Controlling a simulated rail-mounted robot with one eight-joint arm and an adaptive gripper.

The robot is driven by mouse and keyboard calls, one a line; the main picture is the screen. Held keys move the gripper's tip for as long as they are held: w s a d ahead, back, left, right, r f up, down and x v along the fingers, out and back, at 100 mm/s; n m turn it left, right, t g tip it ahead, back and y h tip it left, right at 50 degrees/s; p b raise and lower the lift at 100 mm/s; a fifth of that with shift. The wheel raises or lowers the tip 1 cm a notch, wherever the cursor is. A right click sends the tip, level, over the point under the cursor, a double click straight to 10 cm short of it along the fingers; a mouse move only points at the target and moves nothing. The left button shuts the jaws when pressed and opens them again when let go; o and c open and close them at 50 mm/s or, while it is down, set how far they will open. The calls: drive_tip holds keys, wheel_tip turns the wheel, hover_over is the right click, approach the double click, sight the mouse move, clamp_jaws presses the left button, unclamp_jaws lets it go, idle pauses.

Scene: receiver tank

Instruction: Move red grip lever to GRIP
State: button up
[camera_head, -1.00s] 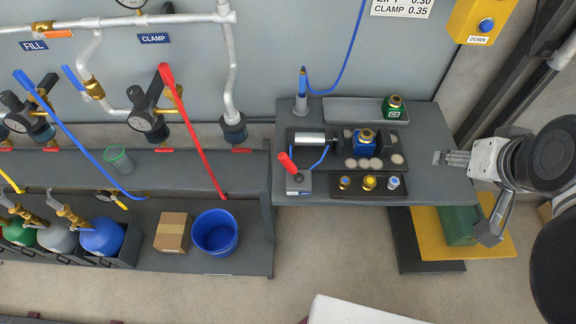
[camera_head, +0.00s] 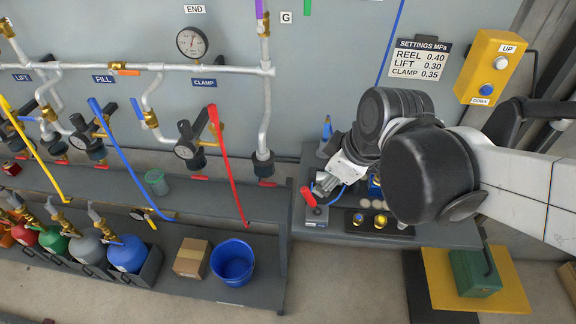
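The red grip lever (camera_head: 308,197) stands on a small grey base with a tiny label (camera_head: 316,224) at the left end of the grey workbench (camera_head: 455,233). Its red handle tilts up and to the left. The label is too small to read. My gripper (camera_head: 324,184) is just right of the red handle in the picture. I cannot tell whether it touches the handle, and the arm's bulk hides much of the gripper, so its opening is unclear.
My arm covers most of the bench's fixture and rear tray. Brass fittings (camera_head: 358,218) sit in a dark tray right of the lever base. A blue-tipped tool (camera_head: 326,130) stands behind.

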sight(310, 195)
drive_tip(key=shift+b+x, duration=1.75)
drive_tip(key=shift+x, duration=5.05)
drive_tip(key=shift+d, duration=0.1)
clamp_jaws()
